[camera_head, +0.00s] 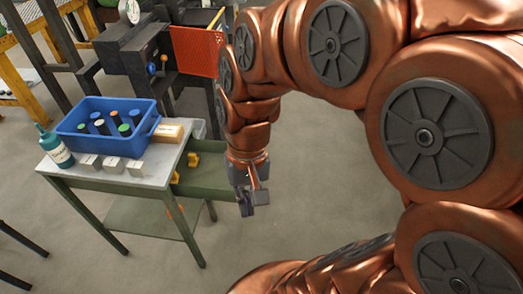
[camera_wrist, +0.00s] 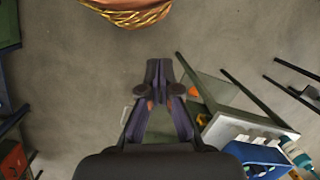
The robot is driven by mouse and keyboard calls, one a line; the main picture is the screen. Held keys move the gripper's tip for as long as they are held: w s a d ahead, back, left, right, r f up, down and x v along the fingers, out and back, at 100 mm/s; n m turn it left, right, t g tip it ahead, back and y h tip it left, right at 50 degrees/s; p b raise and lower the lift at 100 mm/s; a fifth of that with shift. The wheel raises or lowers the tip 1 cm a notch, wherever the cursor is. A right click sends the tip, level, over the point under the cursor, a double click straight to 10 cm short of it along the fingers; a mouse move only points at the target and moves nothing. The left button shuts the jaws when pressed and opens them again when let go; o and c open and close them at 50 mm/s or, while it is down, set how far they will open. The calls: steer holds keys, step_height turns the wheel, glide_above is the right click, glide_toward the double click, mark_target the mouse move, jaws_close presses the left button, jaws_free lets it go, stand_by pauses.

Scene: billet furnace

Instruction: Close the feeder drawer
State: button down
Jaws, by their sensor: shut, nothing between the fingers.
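The green feeder drawer (camera_head: 207,179) stands pulled out to the right from under the top of a small work table (camera_head: 150,177). Yellow parts lie inside it. My gripper (camera_head: 246,205) hangs pointing down at the drawer's outer right end and overlaps it in the head view. I cannot tell whether they touch. In the wrist view my gripper (camera_wrist: 158,75) has its fingers together with nothing between them. Part of the drawer (camera_wrist: 215,90) shows there to the right of the fingers, partly hidden by the gripper.
On the table are a blue bin (camera_head: 85,121) with several capped cylinders, a teal bottle (camera_head: 55,147), several small metal blocks (camera_head: 112,165) and a tan box (camera_head: 167,134). Dark machinery with an orange-red mesh panel (camera_head: 197,52) stands behind. The floor (camera_head: 300,200) right of the drawer looks clear.

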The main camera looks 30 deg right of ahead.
steer(key=w+d+f+m+t+y+b, duration=0.2)
steer(key=w+d+f+m+b, duration=0.3)
steer(key=w, duration=0.5)
steer(key=w+d+f+m+t+y+b, duration=0.1)
steer(key=w+d+f+m+y+b, duration=0.25)
steer(key=w+d+m, duration=0.45)
steer(key=w+d+f+m+t+b, duration=0.2)
steer(key=d+f+m, duration=0.35)
steer(key=d, duration=0.55)
steer(key=w+d+f+m+t+b, duration=0.2)
steer(key=w+d+f+m+t, duration=0.15)
steer(key=d+f, duration=0.45)
steer(key=w+a+f, duration=0.4)
steer(key=w+a, duration=0.2)
steer(key=shift+w+f+m+g+b, duration=0.3)
steer(key=shift+f+m+g+b, duration=0.05)
steer(key=shift+m+b, duration=0.05)
steer(key=shift+a, duration=0.15)
